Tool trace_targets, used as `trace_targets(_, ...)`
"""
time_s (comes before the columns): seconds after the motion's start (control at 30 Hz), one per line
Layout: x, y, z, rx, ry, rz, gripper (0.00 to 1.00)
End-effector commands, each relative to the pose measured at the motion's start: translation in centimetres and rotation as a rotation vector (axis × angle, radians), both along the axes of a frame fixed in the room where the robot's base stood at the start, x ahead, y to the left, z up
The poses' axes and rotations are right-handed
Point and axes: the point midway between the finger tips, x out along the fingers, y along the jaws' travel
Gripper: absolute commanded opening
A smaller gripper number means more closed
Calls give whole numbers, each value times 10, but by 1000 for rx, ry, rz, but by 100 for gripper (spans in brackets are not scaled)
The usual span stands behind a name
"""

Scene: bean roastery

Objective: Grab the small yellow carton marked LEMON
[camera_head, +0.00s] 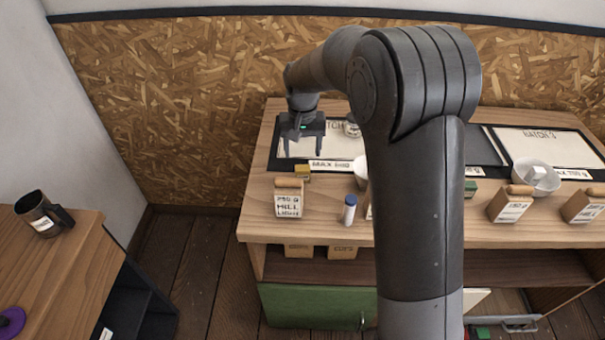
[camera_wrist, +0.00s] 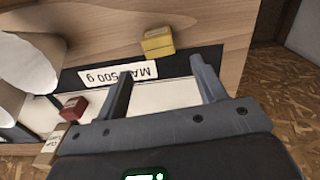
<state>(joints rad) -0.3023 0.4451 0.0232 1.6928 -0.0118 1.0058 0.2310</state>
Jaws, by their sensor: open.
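A small yellow carton (camera_head: 303,172) stands on the wooden table near the front left corner of the left framed board, behind a white block with a wooden top. It also shows in the wrist view (camera_wrist: 158,42), near the top centre, beyond the fingertips; its lettering is too small to read. My gripper (camera_head: 302,132) is open and empty above the left board. In the wrist view its two fingers (camera_wrist: 160,75) are spread apart, with the carton ahead of the gap and not touching.
A "MAX 500 g" label (camera_wrist: 117,75) lies beside the carton. A red carton (camera_wrist: 73,107) and white bowls (camera_wrist: 25,65) are nearby. A labelled block (camera_head: 289,200) and a blue-capped bottle (camera_head: 349,211) stand in front. My arm hides the table's middle.

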Motion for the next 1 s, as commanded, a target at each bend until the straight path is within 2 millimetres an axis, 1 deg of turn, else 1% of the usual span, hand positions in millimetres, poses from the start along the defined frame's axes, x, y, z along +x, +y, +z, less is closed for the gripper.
trace_targets(0.03, 0, 0, -8, 0, 1, 0, 64)
trace_targets(0.1, 0, 0, -15, 0, 0, 0, 64)
trace_targets(0.27, -1, 0, -26, 0, 1, 0, 64)
trace_targets(0.5, -6, 0, -61, 0, 1, 0, 64)
trace_targets(0.6, -5, 0, -70, 0, -1, 0, 64)
trace_targets(0.7, -5, 0, -73, 0, -2, 0, 64)
trace_targets(0.87, -5, 0, -73, 0, -2, 0, 64)
trace_targets(1.0, -5, 0, -73, 0, -2, 0, 54)
